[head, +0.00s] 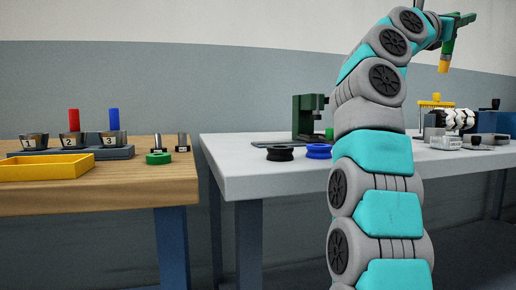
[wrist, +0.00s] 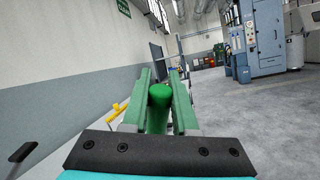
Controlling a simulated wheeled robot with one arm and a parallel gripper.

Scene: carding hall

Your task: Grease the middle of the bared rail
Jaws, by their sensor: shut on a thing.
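My gripper (head: 459,19) is raised high at the upper right in the head view, above the far right part of the grey table. It is shut on a green stick (head: 447,45) with a yellow end (head: 443,65) that points down. In the wrist view the round green end of the stick (wrist: 160,95) sits between the two green fingers. The yellow end is well above the table and touches nothing that I can see. I cannot make out the bared rail; my arm hides part of the table.
The grey table (head: 232,180) holds a green press (head: 308,117), black (head: 280,153) and blue (head: 318,151) rings, a yellow rack (head: 436,103), a black-and-white roll (head: 456,119) and a blue box (head: 490,121). A wooden table (head: 100,200) at left bears a yellow tray (head: 45,168) and numbered cups.

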